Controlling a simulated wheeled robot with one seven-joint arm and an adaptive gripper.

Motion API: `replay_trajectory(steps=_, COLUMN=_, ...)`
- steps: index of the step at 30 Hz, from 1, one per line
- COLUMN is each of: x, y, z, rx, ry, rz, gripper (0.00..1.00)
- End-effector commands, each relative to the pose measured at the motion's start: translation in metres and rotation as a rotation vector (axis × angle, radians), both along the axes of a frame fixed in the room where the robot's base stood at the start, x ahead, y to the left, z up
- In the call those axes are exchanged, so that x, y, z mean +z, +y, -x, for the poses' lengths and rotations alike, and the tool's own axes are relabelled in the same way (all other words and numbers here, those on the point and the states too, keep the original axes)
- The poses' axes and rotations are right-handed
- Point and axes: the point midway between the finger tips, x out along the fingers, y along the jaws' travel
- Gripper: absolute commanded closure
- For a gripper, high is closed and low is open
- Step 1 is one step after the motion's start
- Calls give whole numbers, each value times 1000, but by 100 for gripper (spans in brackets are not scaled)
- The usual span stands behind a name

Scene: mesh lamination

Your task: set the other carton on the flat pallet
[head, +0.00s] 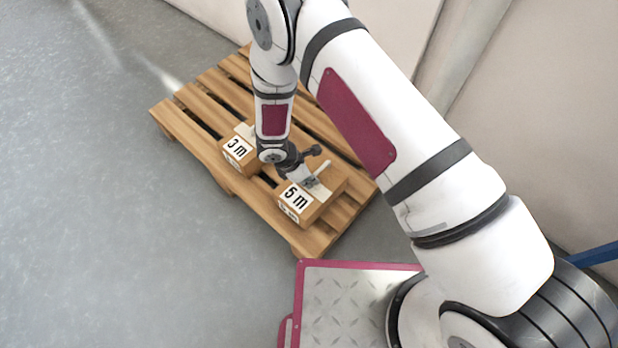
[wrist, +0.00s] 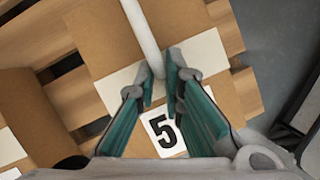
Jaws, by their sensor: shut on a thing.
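A brown carton labelled "5 m" (head: 322,204) is over the near right part of the wooden flat pallet (head: 222,172). It looks level; I cannot tell whether it rests fully on the slats. A white handle (wrist: 146,38) stands out from its top. My gripper (head: 310,182) is shut on this handle, with the green fingers (wrist: 159,86) on either side of it in the wrist view. A second carton, labelled "3 m" (head: 238,150), sits on the pallet to the left, a gap apart from the first. My wrist hides part of it.
Bare slats show behind the cartons. A pale wall (head: 400,25) runs behind the pallet. My own base plate with a magenta edge is close to the pallet's near right corner. The grey floor (head: 95,220) to the left is clear.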

Motion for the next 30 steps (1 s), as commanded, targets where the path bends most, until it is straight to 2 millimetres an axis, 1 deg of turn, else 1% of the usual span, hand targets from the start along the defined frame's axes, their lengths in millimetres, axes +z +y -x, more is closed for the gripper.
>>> replay_trajectory(steps=1, x=-2, y=0, z=0, rx=0, ry=0, rz=1, gripper=100)
replay_trajectory(steps=2, x=-2, y=0, z=0, rx=0, ry=0, rz=0, gripper=84)
replay_trajectory(steps=3, x=-2, y=0, z=0, rx=0, ry=0, rz=0, gripper=75)
replay_trajectory(steps=4, x=-1, y=0, z=0, rx=0, ry=0, rz=0, gripper=71)
replay_trajectory(steps=14, x=-1, y=0, z=0, rx=0, ry=1, rz=0, gripper=71)
replay_trajectory(steps=17, x=5, y=1, z=0, rx=0, ry=0, rz=0, gripper=71)
replay_trajectory(steps=20, x=19, y=7, z=2, rx=1, ry=-1, rz=-2, gripper=71)
replay_trajectory(steps=27, x=67, y=24, z=9, rx=1, ry=-2, rz=-3, gripper=71)
replay_trajectory(steps=30, x=84, y=30, z=12, rx=1, ry=-2, rz=-1, gripper=71)
